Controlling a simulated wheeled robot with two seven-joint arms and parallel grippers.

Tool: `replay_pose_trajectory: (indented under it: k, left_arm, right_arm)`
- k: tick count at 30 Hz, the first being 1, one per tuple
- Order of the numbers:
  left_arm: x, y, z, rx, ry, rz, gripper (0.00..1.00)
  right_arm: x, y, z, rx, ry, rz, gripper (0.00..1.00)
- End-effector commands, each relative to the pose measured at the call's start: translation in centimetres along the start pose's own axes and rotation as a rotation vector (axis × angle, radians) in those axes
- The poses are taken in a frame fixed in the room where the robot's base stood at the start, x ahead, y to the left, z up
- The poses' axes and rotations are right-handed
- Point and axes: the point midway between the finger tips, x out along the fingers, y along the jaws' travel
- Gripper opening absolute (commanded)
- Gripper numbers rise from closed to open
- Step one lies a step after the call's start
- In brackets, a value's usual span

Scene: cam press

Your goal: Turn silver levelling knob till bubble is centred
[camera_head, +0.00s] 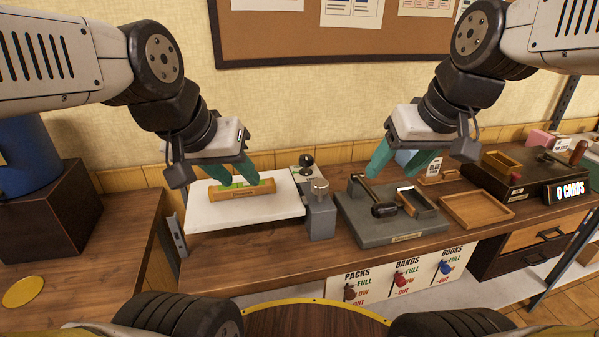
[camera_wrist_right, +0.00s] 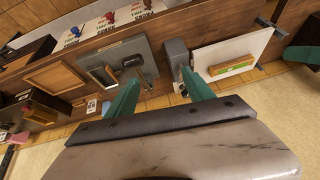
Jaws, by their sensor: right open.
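The silver levelling knob (camera_head: 319,186) sits on top of a grey block (camera_head: 321,216) at the right end of a white plate (camera_head: 210,216). A wooden spirit level (camera_head: 240,195) with a green vial lies on the plate; the bubble is too small to make out. My left gripper (camera_head: 240,178) is open above the level, with its fingers apart. My right gripper (camera_head: 390,173) is open and empty above the grey press base, to the right of the knob. In the right wrist view, the grey block (camera_wrist_right: 175,58) is near one fingertip, and the knob cannot be made out.
A black ball knob (camera_head: 306,160) stands behind the silver knob. The dark grey press base (camera_head: 375,232) with a black-handled lever (camera_head: 384,210) is to the right. A wooden tray (camera_head: 477,209) and a "0 CARDS" display (camera_head: 569,191) lie farther right.

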Motion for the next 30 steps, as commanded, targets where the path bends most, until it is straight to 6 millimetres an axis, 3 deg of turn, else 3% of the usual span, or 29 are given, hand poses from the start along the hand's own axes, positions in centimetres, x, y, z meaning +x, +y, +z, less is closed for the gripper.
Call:
replay_pose_trajectory:
  k: [3,9,15,22,30]
  left_arm:
    - [0.0,0.0,0.0,0.0,0.0,0.0,0.36]
    - [0.0,0.0,0.0,0.0,0.0,0.0,0.36]
    - [0.0,0.0,0.0,0.0,0.0,0.0,0.36]
    - [0.0,0.0,0.0,0.0,0.0,0.0,0.36]
    - [0.0,0.0,0.0,0.0,0.0,0.0,0.36]
  right_arm:
    - [1.9,-0.8,-3.6,-0.187,-0.107,-0.033,0.61]
    - [6.4,-3.0,-8.9,-0.514,-0.274,-0.08,0.61]
    - [11.2,-5.8,-12.2,-0.788,-0.414,-0.115,0.61]
    - [13.9,-7.3,-13.4,-0.925,-0.484,-0.132,0.61]
    - [16.9,-7.0,-11.8,-0.932,-0.491,-0.134,0.61]
